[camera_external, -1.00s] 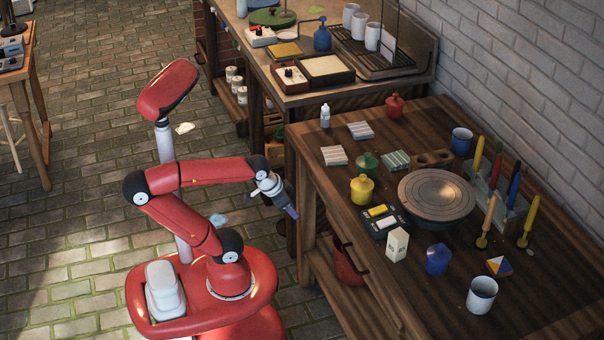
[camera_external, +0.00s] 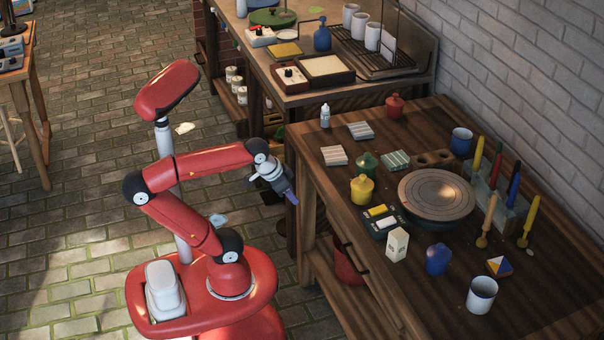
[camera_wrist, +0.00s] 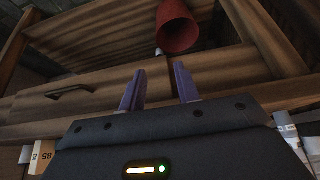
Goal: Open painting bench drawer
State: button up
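The painting bench (camera_external: 325,180) is the dark wooden table at the right in the external view. Its drawer front shows in the wrist view as a wooden panel (camera_wrist: 225,68), and the picture there looks upside down. A dark drawer handle (camera_wrist: 68,91) is on the left of that view; it also shows on the bench's front side in the external view (camera_external: 350,254). My gripper (camera_wrist: 158,88) is open, with its two purple fingers apart and nothing between them. In the external view my gripper (camera_external: 292,198) is beside the bench's far-left corner, apart from the handle.
A red vessel (camera_wrist: 177,27) sits on the bench's lower shelf. The bench top holds a banding wheel (camera_external: 436,194), a yellow jar (camera_external: 362,189), a white box (camera_external: 397,244), a mug (camera_external: 481,294) and brushes. Another bench (camera_external: 290,98) stands behind.

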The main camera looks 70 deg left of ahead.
notch_tip(320, 180, up, 19)
jog(key=w+d+f+m+t+y+b, duration=0.1)
jog(key=w+d+m+t+y+b, duration=0.1)
jog(key=d+m+b, duration=0.4)
jog(key=w+d+f+m+t+y+b, duration=0.1)
jog(key=w+d+m+t, duration=0.2)
jog(key=d, duration=0.4)
jog(key=s+d+r+m+t+h+b, duration=0.2)
jog(key=s+d+m+t+h+b, duration=0.25)
jog(key=d+m, duration=0.75)
notch_tip(320, 180, down, 25)
jog(key=d+n+y+p, duration=0.1)
jog(key=d+n+y, duration=0.1)
jog(key=n, duration=0.1)
jog(key=x, duration=0.7)
jog(key=shift+w, duration=0.15)
jog(key=shift+t+h, duration=0.25)
grip_shut()
